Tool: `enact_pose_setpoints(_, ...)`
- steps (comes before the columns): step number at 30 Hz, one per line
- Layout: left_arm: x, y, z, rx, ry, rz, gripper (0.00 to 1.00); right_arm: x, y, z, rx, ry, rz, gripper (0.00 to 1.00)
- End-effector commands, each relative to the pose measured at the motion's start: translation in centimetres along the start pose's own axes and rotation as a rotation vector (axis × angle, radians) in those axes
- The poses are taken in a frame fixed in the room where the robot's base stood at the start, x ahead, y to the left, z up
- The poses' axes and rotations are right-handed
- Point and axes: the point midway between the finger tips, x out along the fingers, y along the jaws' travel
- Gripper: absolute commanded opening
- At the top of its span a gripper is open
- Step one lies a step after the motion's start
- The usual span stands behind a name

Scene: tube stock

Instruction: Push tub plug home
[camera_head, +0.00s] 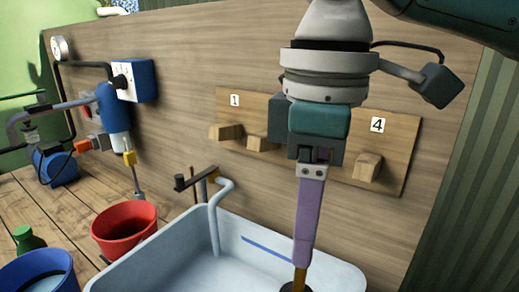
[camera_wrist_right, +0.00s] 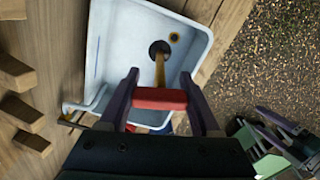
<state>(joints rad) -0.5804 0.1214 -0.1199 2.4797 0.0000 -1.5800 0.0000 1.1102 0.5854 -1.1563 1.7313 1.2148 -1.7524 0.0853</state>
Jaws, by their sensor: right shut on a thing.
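My right gripper (camera_head: 310,225) points down over the pale tub (camera_head: 180,250). In the right wrist view, its purple fingers (camera_wrist_right: 160,98) are shut on the red crossbar handle (camera_wrist_right: 158,99) of a tool with a wooden shaft (camera_wrist_right: 160,70). The shaft reaches down to a dark round spot (camera_wrist_right: 157,46) in the tub floor. I cannot tell whether that spot is the plug or the drain, or how deep the plug sits. In the head view, the shaft's lower end meets a dark shape at the bottom edge. My left gripper (camera_wrist_right: 281,132) shows small at the right wrist view's lower right.
A tap (camera_head: 213,210) rises at the tub's back edge. A red bucket (camera_head: 125,228) and a blue bucket (camera_head: 40,272) stand left. A numbered board with wooden pegs (camera_head: 367,167) is on the wall behind my gripper.

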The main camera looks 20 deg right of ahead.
Motion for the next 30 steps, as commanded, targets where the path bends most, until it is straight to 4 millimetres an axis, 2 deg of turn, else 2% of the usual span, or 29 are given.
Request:
enact_pose_setpoints(1,-1.1,-0.1,-0.4,0.000,0.000,0.000,0.89,0.4,-0.5,-0.3,-0.106,-0.003,-0.008,0.00)
enact_pose_setpoints(5,-1.5,-0.1,-0.5,0.000,0.001,0.000,0.89,3.8,-1.5,-1.0,-0.428,-0.001,-0.009,0.00)
enact_pose_setpoints(12,0.6,0.0,0.2,0.000,0.001,0.000,0.89,12.6,-3.9,-1.4,-0.964,-0.005,-0.009,0.00)
enact_pose_setpoints(16,1.9,0.1,0.6,0.000,0.001,0.000,0.89,16.2,-4.9,-1.3,-1.155,-0.011,-0.008,0.00)
enact_pose_setpoints(21,2.5,0.1,0.8,0.000,0.001,0.000,0.89,18.1,-5.5,-1.2,-1.275,-0.014,-0.005,0.00)
enact_pose_setpoints(30,3.5,0.2,1.1,-0.001,0.001,0.001,0.89,19.3,-5.5,-1.2,-1.291,-0.015,-0.004,0.00)
